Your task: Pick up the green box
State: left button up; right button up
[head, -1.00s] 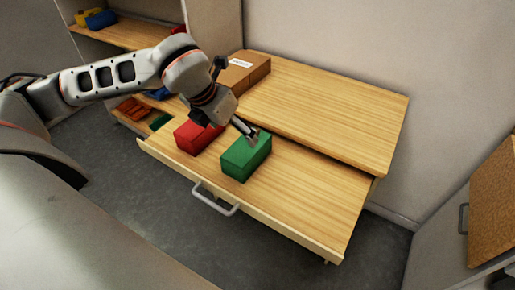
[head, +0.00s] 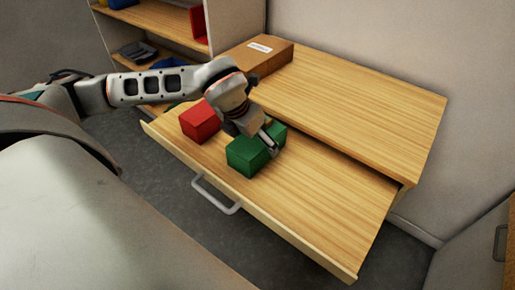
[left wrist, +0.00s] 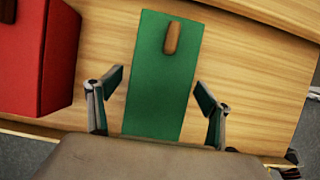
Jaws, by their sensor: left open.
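The green box (head: 247,156) lies in the pulled-out wooden drawer (head: 318,212). In the left wrist view the green box (left wrist: 160,83) lies lengthwise between the two fingers, with a small brown patch on its top. My left gripper (head: 268,144) is over the box in the head view and partly covers it. In the left wrist view its fingers (left wrist: 157,101) are spread apart, one on each side of the box's near end. I cannot tell whether they touch it. My right gripper is in neither view.
A red box (head: 200,122) sits left of the green box in the drawer, and also shows in the left wrist view (left wrist: 38,55). A brown carton (head: 262,58) stands on the tabletop behind. The drawer's right part is clear. The drawer handle (head: 213,194) sticks out in front.

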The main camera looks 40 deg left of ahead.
pick_arm(q)
jog(key=x, duration=0.2)
jog(key=shift+w+f, duration=0.1)
jog(key=shift+f, duration=0.15)
jog(key=c, duration=1.2)
jog(key=shift+c, duration=0.2)
jog(key=shift+r, duration=0.1)
